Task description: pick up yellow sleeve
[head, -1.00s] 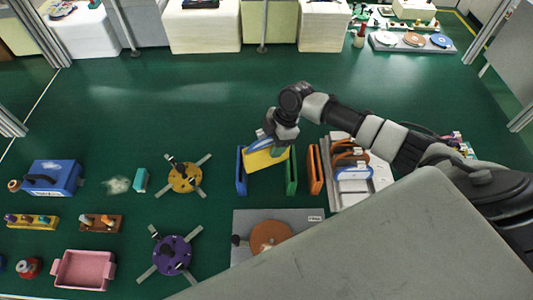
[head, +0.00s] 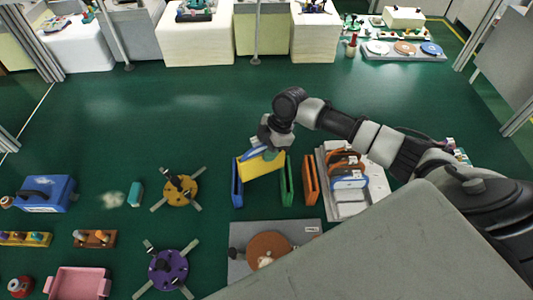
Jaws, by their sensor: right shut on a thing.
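The yellow sleeve (head: 262,166) is a flat yellow piece, tilted, between an upright blue sleeve (head: 237,185) on its left and an upright green sleeve (head: 287,181) on its right. My right gripper (head: 265,148) comes from above and is shut on the top edge of the yellow sleeve. The gripper's fingers are partly hidden by its own wrist. I cannot tell how far the yellow sleeve's lower edge is above the green surface. My left gripper is not in view.
An orange sleeve (head: 310,181) stands right of the green one, beside a pale tray (head: 353,204) with several handled pieces. A grey plate (head: 303,228) with an orange disc lies in front. A yellow disc fixture (head: 181,190) is to the left. The green surface behind is clear.

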